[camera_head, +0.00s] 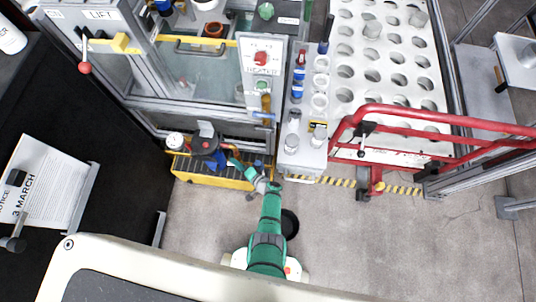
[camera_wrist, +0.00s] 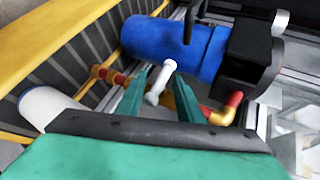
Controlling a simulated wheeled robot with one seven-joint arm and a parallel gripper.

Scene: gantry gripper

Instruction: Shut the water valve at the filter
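In the wrist view the filter appears to be the blue cylinder (camera_wrist: 165,40) with a black end, lying across the top of the picture. A brass pipe with red sections (camera_wrist: 105,75) runs below it, with a red and brass elbow (camera_wrist: 228,107) at the right. A white valve lever (camera_wrist: 156,90) slants up from the pipe. My gripper (camera_wrist: 162,76) is open, with its two green fingers on either side of the lever and gaps visible. Contact cannot be told. In the head view my gripper (camera_head: 256,172) reaches to the right end of the yellow-rimmed bin (camera_head: 212,181).
A white cylinder (camera_wrist: 45,106) lies left of my gripper inside the bin, near its ribbed wall and yellow rim (camera_wrist: 65,30). In the head view a red-railed cart (camera_head: 430,115) and a white rack (camera_head: 385,60) stand at the right. The grey floor (camera_head: 370,240) is open.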

